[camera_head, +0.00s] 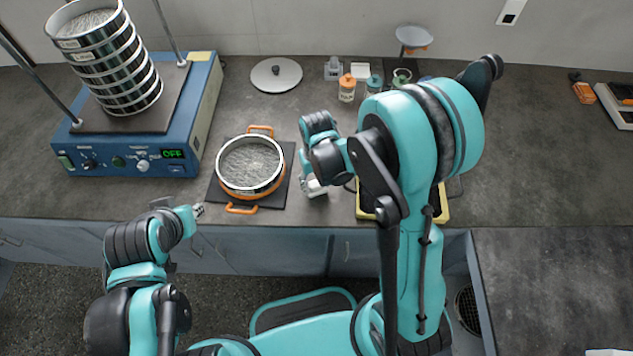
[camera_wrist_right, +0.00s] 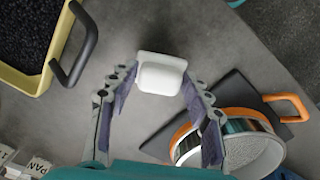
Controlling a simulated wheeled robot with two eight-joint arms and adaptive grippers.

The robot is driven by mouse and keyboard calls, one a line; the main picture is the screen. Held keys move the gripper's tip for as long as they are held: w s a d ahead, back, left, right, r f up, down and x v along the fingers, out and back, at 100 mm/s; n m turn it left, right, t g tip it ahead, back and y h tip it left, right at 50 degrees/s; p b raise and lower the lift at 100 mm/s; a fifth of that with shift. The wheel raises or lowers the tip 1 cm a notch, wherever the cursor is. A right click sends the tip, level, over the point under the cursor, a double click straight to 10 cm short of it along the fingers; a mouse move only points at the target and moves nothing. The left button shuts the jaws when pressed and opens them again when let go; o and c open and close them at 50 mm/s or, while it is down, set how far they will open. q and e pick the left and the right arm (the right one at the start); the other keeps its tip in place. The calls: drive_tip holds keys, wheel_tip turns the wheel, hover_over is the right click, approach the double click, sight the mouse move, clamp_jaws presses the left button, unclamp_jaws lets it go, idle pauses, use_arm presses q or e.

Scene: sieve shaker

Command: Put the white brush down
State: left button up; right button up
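The white brush (camera_head: 316,188) is just right of the sieve on the dark mat in the camera_head view. In the right wrist view, the white brush (camera_wrist_right: 161,76) sits between the fingertips of my right gripper (camera_wrist_right: 158,70), one finger at each side. The fingers look shut on it. In the camera_head view, my right gripper (camera_head: 306,180) is low over the counter, partly hidden by its own wrist. Any gap under the brush is not clear. My left gripper (camera_head: 198,210) is near the counter's front edge, small, its fingers unclear.
An orange-handled pan with a sieve (camera_head: 250,168) stands left of the brush on a dark mat (camera_head: 288,160). A yellow tray (camera_head: 445,205) stands to the right, partly behind my arm. A blue shaker (camera_head: 125,160) with stacked sieves is at left.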

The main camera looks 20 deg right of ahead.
drive_tip(key=shift+r, duration=0.1)
drive_tip(key=shift+r+p, duration=0.25)
drive_tip(key=shift+p, duration=0.05)
wheel_tip(320, 180, up, 11)
drive_tip(key=p, duration=0.4)
drive_tip(key=s+d+r+t, duration=0.2)
drive_tip(key=s+r+t, duration=0.1)
drive_tip(key=s+r, duration=0.2)
drive_tip(key=s+d+r+m+t, duration=0.1)
drive_tip(key=s+d+r+t, duration=0.1)
drive_tip(key=s+r+t, duration=0.2)
drive_tip(key=shift+s+d+r, duration=0.35)
drive_tip(key=shift+s+r, duration=0.25)
drive_tip(key=shift+r, duration=0.5)
wheel_tip(320, 180, down, 4)
drive_tip(key=b, duration=0.5)
drive_tip(key=shift+f, duration=0.25)
